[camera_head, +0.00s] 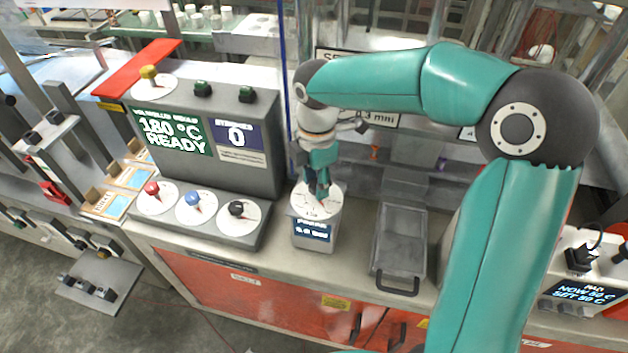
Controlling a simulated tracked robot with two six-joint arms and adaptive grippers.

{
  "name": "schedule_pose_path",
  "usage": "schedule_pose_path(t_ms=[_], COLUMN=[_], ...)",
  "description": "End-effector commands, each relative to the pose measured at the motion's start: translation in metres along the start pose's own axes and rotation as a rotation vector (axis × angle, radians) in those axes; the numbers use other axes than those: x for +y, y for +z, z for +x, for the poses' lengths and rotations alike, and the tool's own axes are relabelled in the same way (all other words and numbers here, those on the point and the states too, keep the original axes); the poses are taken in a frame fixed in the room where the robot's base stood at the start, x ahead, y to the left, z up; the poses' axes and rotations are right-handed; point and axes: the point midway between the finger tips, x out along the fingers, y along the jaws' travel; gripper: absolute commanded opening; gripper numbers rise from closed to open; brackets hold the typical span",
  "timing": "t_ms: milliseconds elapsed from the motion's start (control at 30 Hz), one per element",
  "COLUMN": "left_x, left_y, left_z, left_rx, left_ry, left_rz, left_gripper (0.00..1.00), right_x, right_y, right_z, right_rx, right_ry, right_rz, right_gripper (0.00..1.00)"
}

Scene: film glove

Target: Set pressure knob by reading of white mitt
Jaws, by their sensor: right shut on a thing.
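My right gripper (321,188) reaches down from the teal arm onto the round white dial (310,208) on top of a small grey box (316,243). Its fingers are shut on the knob at the dial's centre, and they hide most of that knob. The box has a dark blue display whose small text is hard to read; it looks like a pressure reading. I cannot make out a white mitt for certain in this view. My left gripper is not in view.
Left of the box stands a grey console (258,180) reading "180 °C READY" and "0", with red (152,188), blue (193,199) and black (237,209) knobs. A grey tray (402,245) lies to the right. A second display (583,293) is at far right.

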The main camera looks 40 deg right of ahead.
Motion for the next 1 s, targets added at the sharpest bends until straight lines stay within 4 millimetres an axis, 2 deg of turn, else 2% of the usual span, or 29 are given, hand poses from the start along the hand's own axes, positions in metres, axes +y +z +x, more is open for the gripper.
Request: schedule_pose_path(t_ms=[367,1000], left_x=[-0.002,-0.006], left_y=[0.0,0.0], left_z=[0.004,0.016], left_rx=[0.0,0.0], left_ry=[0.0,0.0], left_rz=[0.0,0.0], left_gripper=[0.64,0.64], right_x=[0.0,-0.001], right_y=[0.005,0.006], right_z=[0.0,0.0], right_rx=[-0.006,-0.01], right_ry=[0.001,0.002], right_rz=[0.144,0.723], right_gripper=[0.04,0.04])
